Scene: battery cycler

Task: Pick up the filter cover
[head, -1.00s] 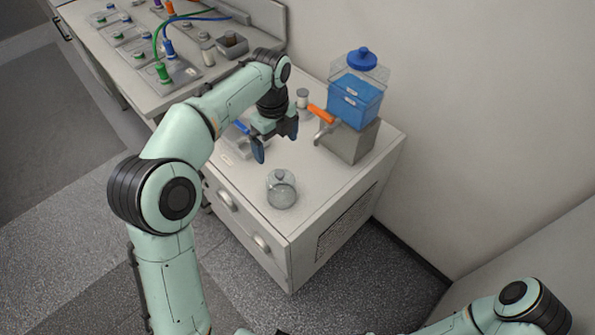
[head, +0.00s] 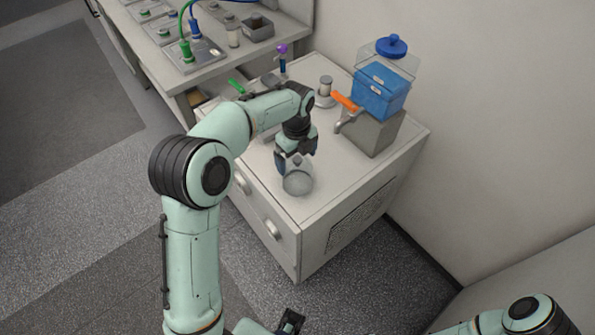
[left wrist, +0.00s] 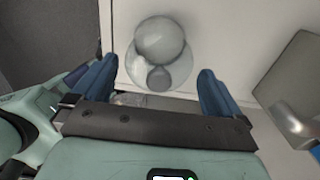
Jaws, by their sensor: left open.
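The filter cover, a clear glass dome with a knob (head: 298,184), stands on the front part of the white cabinet top. My left gripper (head: 295,158) is just above and behind it in the head view, pointing down with its fingers apart. Nothing is held.
A small jar (head: 325,88) stands behind. A bench (head: 180,72) with cabled fixtures is at the upper left. The cabinet's front right corner is clear.

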